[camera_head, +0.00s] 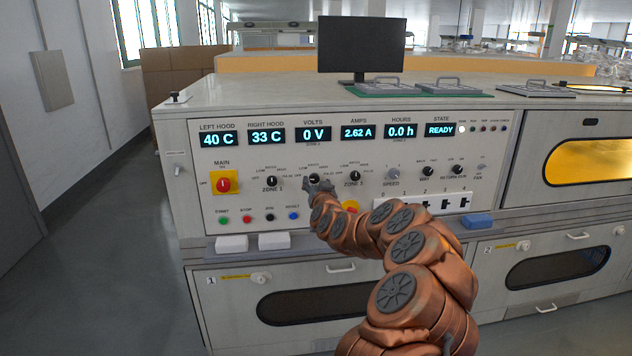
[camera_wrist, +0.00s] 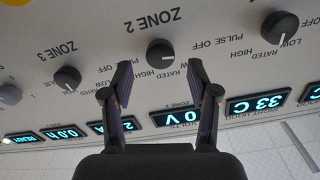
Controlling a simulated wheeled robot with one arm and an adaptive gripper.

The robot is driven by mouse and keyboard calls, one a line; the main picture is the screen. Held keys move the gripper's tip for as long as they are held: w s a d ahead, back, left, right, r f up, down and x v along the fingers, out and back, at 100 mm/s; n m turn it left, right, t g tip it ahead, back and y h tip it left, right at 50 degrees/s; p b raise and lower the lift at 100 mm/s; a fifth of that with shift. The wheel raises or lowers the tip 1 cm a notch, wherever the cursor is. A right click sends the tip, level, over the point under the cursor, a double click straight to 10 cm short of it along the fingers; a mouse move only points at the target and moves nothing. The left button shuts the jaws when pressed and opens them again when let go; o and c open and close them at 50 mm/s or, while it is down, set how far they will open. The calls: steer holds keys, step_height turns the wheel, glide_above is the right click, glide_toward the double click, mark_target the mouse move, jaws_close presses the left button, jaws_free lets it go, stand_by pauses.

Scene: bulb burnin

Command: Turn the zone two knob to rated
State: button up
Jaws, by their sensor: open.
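The zone 2 knob (camera_wrist: 160,53) is a round black dial on the pale panel, upside down in the wrist view. Its white mark points right, toward the OFF label. The RATED label lies below it in that view. My gripper (camera_wrist: 160,75) is open, with one finger on each side of the knob's column. The fingertips seem just short of the knob; I cannot tell whether they touch it. In the head view my gripper (camera_head: 318,187) is at the panel and partly covers the zone 2 knob (camera_head: 314,178).
The zone 1 knob (camera_head: 271,181) and zone 3 knob (camera_head: 355,177) flank it. A red main switch (camera_head: 224,182) is at the left. Displays above include the volts display (camera_head: 313,134), reading 0 V, and the state display (camera_head: 440,130), reading READY.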

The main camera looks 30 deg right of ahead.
mark_target(314, 178)
steer(key=shift+x, duration=1.35)
steer(key=shift+c, duration=0.5)
jaws_close()
